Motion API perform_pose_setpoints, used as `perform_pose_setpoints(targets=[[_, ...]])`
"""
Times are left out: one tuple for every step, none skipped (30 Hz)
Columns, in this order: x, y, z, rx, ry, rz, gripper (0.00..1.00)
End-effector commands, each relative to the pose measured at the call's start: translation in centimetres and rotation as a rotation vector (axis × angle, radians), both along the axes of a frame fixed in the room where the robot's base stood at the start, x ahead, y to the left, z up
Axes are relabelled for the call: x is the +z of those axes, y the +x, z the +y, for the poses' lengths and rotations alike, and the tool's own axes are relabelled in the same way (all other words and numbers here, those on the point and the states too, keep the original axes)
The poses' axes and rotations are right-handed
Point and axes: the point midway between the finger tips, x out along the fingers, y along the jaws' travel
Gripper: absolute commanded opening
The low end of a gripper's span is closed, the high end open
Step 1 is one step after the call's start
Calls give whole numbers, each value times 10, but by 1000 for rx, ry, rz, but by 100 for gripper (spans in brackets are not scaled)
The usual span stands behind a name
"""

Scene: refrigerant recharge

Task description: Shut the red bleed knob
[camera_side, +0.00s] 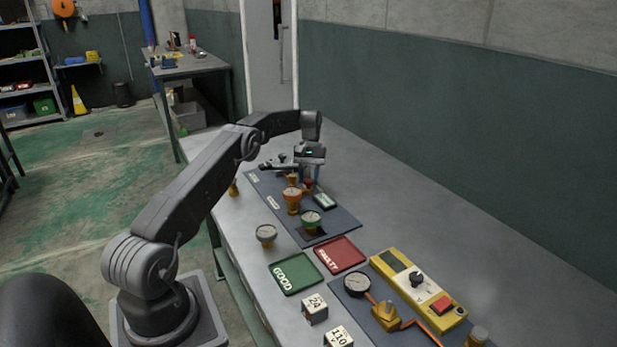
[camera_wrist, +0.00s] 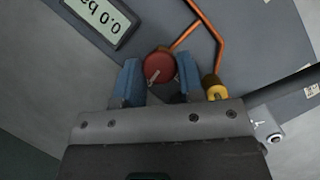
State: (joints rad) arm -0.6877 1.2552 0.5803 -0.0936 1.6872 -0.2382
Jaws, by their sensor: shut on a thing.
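The red bleed knob (camera_wrist: 159,67) shows in the wrist view between the two blue fingers of my gripper (camera_wrist: 160,80). It is round with a pale pointer line slanting across its face. My gripper is shut on the knob from above. In the side view my gripper (camera_side: 308,180) is at the far part of the dark panel, and the red knob (camera_side: 308,184) shows only in part beside the fingers.
A display (camera_wrist: 100,18) reading 0.0 lies beside the knob, with copper pipes (camera_wrist: 203,30) and a brass fitting (camera_wrist: 213,88) close by.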

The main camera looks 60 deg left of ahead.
Motion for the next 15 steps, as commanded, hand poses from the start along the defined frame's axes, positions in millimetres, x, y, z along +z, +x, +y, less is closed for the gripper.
perform_pose_setpoints(targets=[[-1,0,-1,-29,0,2,12],[-1,0,-1,-45,0,2,12],[-1,0,-1,-64,-1,2,12],[-1,0,-1,-78,-1,2,12],[-1,0,-1,-89,-1,2,12],[-1,1,-1,-105,-1,2,12],[-1,0,-1,-115,-2,1,12],[-1,0,-1,-123,-1,2,12],[-1,0,-1,-134,-1,2,12],[-1,0,-1,-140,-1,2,12],[-1,0,-1,-146,-1,2,12],[-1,0,-1,-152,-2,3,12],[-1,0,-1,-155,-1,3,12],[-1,0,-1,-159,-2,3,12],[-1,0,-1,-161,-1,3,12]])
